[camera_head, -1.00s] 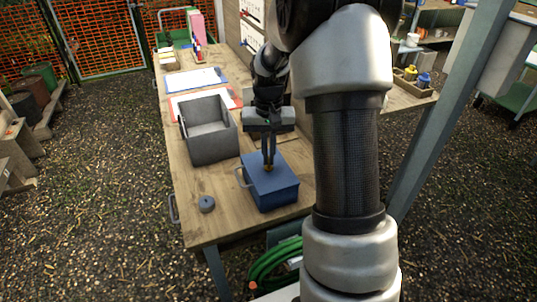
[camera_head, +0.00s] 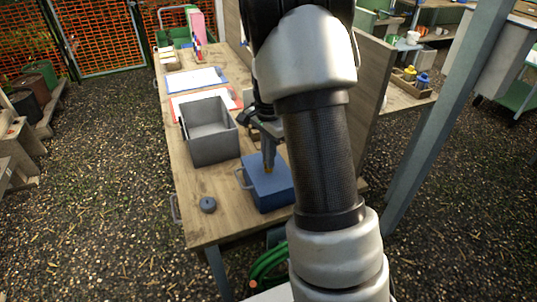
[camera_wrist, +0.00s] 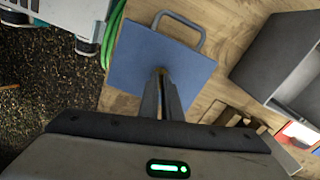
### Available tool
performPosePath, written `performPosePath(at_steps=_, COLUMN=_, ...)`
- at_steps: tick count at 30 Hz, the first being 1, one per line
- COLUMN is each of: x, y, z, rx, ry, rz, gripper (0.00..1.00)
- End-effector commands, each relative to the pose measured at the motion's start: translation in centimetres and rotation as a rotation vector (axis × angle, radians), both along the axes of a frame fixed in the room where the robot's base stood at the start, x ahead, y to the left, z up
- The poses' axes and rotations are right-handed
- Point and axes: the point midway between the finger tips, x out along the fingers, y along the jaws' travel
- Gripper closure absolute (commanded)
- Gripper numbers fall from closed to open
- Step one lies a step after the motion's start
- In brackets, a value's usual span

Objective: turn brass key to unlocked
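A blue box (camera_head: 262,192) with a grey handle on its side stands on the wooden bench near its front end. A small brass-coloured bit, the key (camera_head: 268,170), shows at my fingertips on top of the box. My gripper (camera_head: 268,164) points down onto the lid. In the wrist view my gripper (camera_wrist: 161,75) has its fingers close together over the middle of the blue box (camera_wrist: 130,62), with a brownish bit between the tips. The key is mostly hidden by the fingers, so its angle cannot be read.
An open grey bin (camera_head: 211,140) stands behind the box on the bench (camera_head: 215,228). A small dark grey round piece (camera_head: 208,204) lies to the left of the box. Papers lie farther back. A green hose (camera_head: 268,268) hangs below the front edge.

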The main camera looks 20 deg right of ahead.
Motion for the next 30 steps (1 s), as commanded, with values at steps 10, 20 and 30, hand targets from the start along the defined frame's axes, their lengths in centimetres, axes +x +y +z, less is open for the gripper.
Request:
performPosePath(at_steps=10, x=0.08, y=0.00, z=0.18, rx=-0.001, ry=-0.002, rz=-0.212, gripper=1.00)
performPosePath(at_steps=20, x=0.10, y=-0.09, z=0.12, rx=-0.001, ry=-0.003, rz=-0.287, gripper=1.00)
performPosePath(at_steps=30, x=0.10, y=-0.09, z=0.10, rx=-0.001, ry=-0.003, rz=-0.293, gripper=1.00)
